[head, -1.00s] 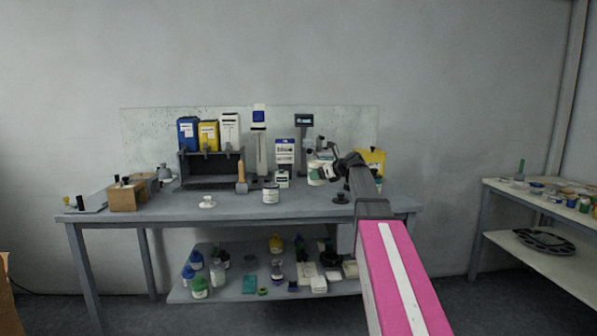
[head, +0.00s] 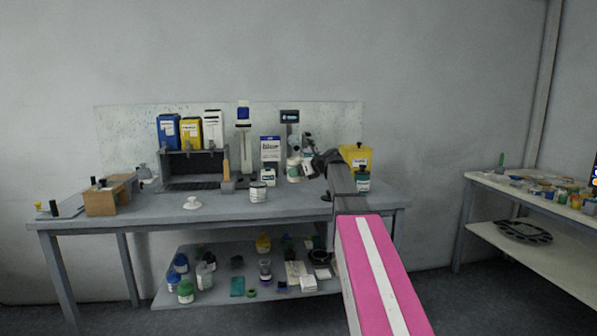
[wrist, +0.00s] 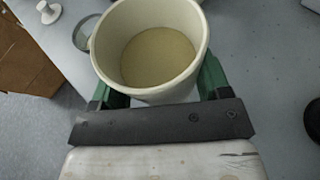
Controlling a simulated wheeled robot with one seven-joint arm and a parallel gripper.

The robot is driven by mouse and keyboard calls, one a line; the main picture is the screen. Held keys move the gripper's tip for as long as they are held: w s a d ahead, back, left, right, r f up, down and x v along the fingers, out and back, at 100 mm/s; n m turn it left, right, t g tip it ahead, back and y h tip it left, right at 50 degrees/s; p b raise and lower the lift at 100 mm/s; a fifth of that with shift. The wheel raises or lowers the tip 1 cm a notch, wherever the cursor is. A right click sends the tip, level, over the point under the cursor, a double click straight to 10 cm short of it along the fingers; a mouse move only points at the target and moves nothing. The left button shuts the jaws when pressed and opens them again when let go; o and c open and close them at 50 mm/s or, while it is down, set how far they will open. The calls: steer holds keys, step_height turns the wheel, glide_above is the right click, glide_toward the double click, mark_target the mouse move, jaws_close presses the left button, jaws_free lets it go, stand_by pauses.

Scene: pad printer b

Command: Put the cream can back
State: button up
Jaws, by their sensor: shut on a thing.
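My gripper (wrist: 155,90) is shut on the cream can (wrist: 140,20), with one green finger on each side of it. The can is open at the top and pale beige material shows inside. In the head view the can (head: 293,170) is held at the end of my arm, above the right part of the bench, and my dark wrist partly covers the area beside it.
A second pale can (head: 258,192) stands on the bench (head: 225,212) near its front edge. A small white dish (head: 191,203) and a cardboard box (head: 105,197) are farther left. Yellow (head: 356,157) and blue (head: 168,132) containers stand behind. The front left bench top is mostly clear.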

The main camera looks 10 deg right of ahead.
steer(key=shift+f, duration=3.35)
steer(key=shift+f, duration=0.55)
steer(key=o, duration=0.9)
steer(key=shift+s, duration=0.1)
steer(key=shift+v, duration=1.4)
steer(key=o, duration=0.3)
